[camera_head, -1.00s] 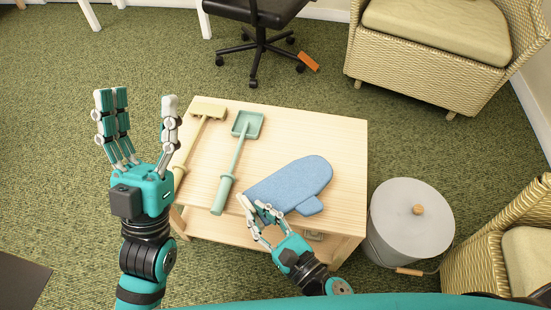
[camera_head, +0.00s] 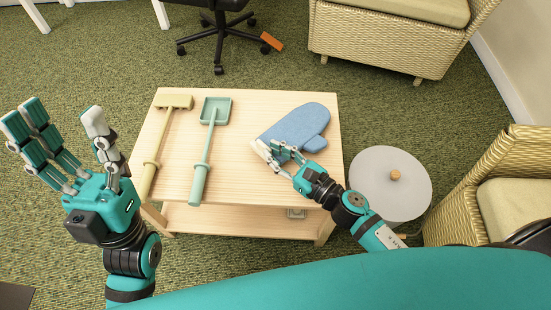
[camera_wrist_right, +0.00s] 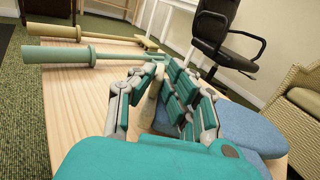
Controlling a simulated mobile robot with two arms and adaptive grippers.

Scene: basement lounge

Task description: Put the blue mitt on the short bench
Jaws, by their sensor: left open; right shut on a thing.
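The blue mitt (camera_head: 300,125) is at the right rear of a low pale wooden table (camera_head: 240,185). My right gripper (camera_head: 271,150) is shut on its near left end, and the thumb-like flap points right. In the right wrist view the mitt (camera_wrist_right: 255,130) shows beside and behind my right fingers (camera_wrist_right: 165,85); I cannot tell if it is lifted clear of the top. My left gripper (camera_head: 68,130) is open and empty, left of the table with its fingers up. I cannot pick out a separate short bench.
A teal dustpan-like tool (camera_head: 207,150) and a yellow long-handled tool (camera_head: 160,140) lie on the table's left half. A grey lidded bin (camera_head: 385,200) stands close at right. Wicker chairs (camera_head: 375,38) and an office chair (camera_head: 220,38) stand around.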

